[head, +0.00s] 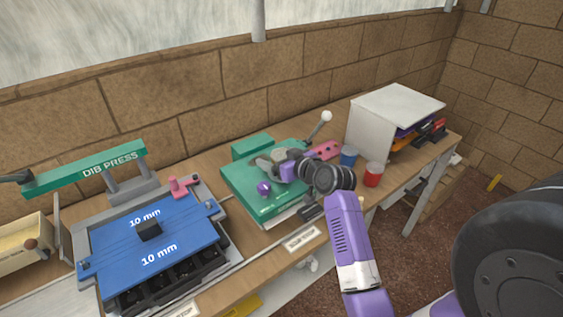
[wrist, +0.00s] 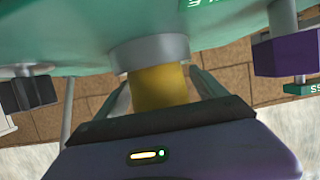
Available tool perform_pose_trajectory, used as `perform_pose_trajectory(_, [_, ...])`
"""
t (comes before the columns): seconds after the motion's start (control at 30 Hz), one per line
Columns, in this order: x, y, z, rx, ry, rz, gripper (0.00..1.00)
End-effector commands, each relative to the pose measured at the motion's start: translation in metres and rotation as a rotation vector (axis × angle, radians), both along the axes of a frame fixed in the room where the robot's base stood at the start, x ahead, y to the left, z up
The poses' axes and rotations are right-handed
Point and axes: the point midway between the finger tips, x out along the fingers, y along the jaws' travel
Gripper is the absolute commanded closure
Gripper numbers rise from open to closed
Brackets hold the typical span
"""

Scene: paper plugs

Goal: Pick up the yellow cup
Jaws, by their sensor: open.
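The yellow cup (wrist: 158,88) shows in the wrist view as a yellow cylinder below a grey ring on a green surface. My gripper (wrist: 161,80) is open, with one finger on each side of the yellow cup. I cannot tell whether either finger touches it. In the head view my gripper (head: 268,160) is over the green machine (head: 243,188). The yellow cup is not visible there; my gripper and the machine seem to hide it.
A blue cup (head: 348,155) and a red cup (head: 373,174) stand right of my gripper on the wooden bench. A white shelf box (head: 368,136) is behind them. A lever with a white ball (head: 327,117) rises close by. The blue press (head: 150,240) is at left.

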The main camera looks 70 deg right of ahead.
Motion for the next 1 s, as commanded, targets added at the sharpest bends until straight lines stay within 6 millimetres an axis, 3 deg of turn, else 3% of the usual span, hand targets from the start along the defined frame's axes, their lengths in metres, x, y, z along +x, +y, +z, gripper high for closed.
perform_pose_trajectory(0.27, [0.0025, -0.0016, -0.0017, 0.001, 0.001, 0.0, 0.18])
perform_pose_trajectory(0.6, [0.0023, -0.0014, -0.0016, 0.001, 0.001, 0.0, 0.84])
perform_pose_trajectory(1.0, [0.0031, -0.0015, 0.0071, -0.001, -0.002, 0.001, 0.84])
